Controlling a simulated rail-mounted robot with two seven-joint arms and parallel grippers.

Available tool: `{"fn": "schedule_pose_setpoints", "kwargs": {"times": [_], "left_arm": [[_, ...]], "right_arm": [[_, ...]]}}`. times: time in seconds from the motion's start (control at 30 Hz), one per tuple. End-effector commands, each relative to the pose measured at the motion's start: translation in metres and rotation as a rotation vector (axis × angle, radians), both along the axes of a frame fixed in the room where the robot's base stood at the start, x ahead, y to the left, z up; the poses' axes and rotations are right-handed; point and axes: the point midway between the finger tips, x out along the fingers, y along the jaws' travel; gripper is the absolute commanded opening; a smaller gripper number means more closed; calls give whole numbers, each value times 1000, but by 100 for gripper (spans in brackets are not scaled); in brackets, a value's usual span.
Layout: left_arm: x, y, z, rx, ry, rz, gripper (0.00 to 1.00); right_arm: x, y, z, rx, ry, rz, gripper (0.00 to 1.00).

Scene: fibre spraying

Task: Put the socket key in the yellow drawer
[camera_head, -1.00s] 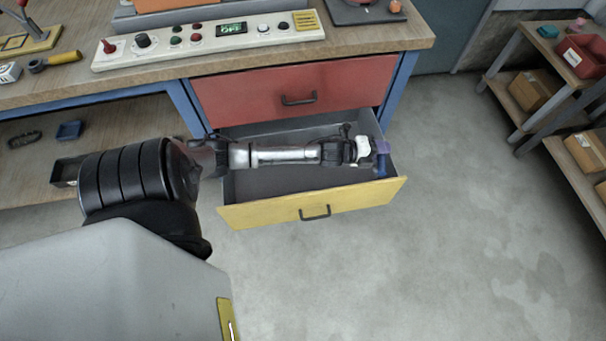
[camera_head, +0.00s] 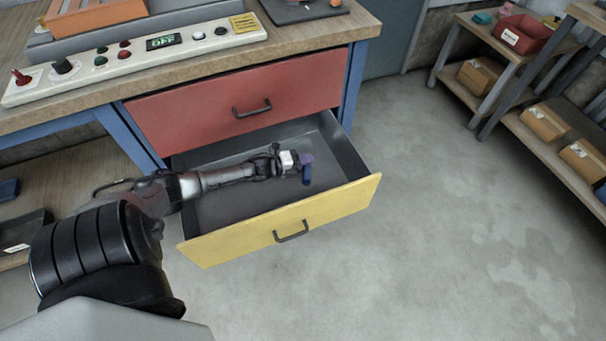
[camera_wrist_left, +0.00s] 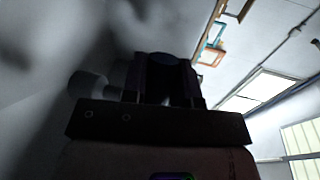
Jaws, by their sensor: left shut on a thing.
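The yellow drawer (camera_head: 335,208) is pulled open below the red drawer, and its grey inside shows. My left arm reaches over it from the left. My left gripper (camera_head: 300,160) is over the right half of the drawer opening, shut on a small blue-purple thing (camera_head: 307,172), which I take to be the socket key. The key points down towards the drawer floor; whether it touches the floor I cannot tell. In the left wrist view the gripper (camera_wrist_left: 168,78) is dark, with a dark bluish shape between its fingers. My right gripper is not in view.
The red drawer (camera_head: 200,112) is shut above the yellow one. The workbench (camera_head: 330,28) carries a control panel (camera_head: 130,55). Shelves with boxes (camera_head: 545,122) and a red bin (camera_head: 522,36) stand at the right. The floor between is clear.

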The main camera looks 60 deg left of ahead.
Motion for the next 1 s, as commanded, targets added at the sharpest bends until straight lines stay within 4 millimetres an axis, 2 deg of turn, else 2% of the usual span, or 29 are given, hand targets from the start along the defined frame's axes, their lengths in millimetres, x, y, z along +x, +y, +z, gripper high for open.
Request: {"fn": "schedule_pose_setpoints", "kwargs": {"times": [0.4, 0.83, 0.87, 1.0], "left_arm": [[1, 0, -43, 0, -2, 1, 0], [0, 0, -47, 0, -1, 1, 0], [0, 0, -48, 1, 1, 1, 28], [0, 0, -47, 0, 1, 1, 42]], "right_arm": [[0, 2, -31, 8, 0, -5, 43], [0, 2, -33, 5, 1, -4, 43], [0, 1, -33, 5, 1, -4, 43], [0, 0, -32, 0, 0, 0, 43]]}}
